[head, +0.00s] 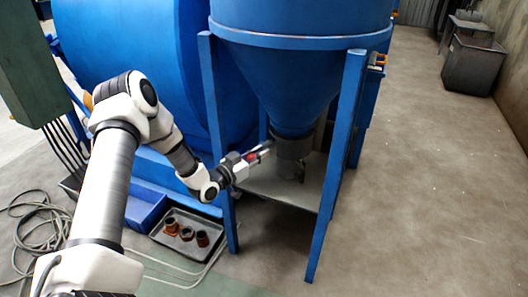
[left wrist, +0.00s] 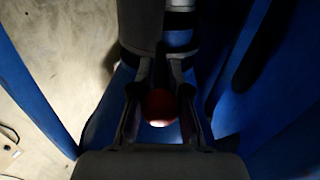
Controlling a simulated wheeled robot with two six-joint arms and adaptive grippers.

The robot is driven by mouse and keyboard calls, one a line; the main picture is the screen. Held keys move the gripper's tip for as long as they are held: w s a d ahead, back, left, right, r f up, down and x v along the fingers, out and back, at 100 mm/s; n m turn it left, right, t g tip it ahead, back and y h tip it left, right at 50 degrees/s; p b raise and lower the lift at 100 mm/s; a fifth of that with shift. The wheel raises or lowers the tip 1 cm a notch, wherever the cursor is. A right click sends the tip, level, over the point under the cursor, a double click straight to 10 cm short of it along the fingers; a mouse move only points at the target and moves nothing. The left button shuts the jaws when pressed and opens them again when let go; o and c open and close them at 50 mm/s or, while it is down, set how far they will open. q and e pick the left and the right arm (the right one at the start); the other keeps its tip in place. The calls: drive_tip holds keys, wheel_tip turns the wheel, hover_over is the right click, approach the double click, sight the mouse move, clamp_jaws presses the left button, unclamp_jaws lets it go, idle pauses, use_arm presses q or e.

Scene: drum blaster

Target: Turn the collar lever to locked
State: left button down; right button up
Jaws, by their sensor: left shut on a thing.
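The collar (head: 293,149) is a grey cylinder under the blue hopper cone, above a grey shelf. The lever's red knob (head: 252,157) shows at the left of the collar, between the fingers of my left gripper (head: 258,154). In the left wrist view the round red knob (left wrist: 160,106) sits between the two dark fingers of the left gripper (left wrist: 160,110), which is shut on it. The lever's shaft is mostly hidden by the fingers, and I cannot read any locked mark. My right gripper is in neither view.
The blue hopper (head: 300,75) stands on blue legs (head: 336,165) close around the collar. A grey shelf (head: 285,190) lies below. A tray (head: 190,250) with several rusty fittings and a blue bin (head: 145,208) stand on the floor. Open floor lies to the right.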

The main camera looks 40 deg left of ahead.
use_arm(q)
drive_tip(key=shift+s+f, duration=0.2)
drive_tip(key=shift+f, duration=0.2)
drive_tip(key=c, duration=1.5)
unclamp_jaws()
drive_tip(key=shift+a, duration=0.1)
drive_tip(key=o, duration=0.3)
drive_tip(key=shift+s+a+r, duration=0.1)
drive_tip(key=shift+s+a, duration=0.05)
drive_tip(key=shift+s+a+r, duration=0.1)
drive_tip(key=shift+r, duration=0.1)
drive_tip(key=s, duration=0.5)
drive_tip(key=s+a, duration=0.1)
drive_tip(key=s, duration=0.1)
drive_tip(key=shift+s, duration=0.15)
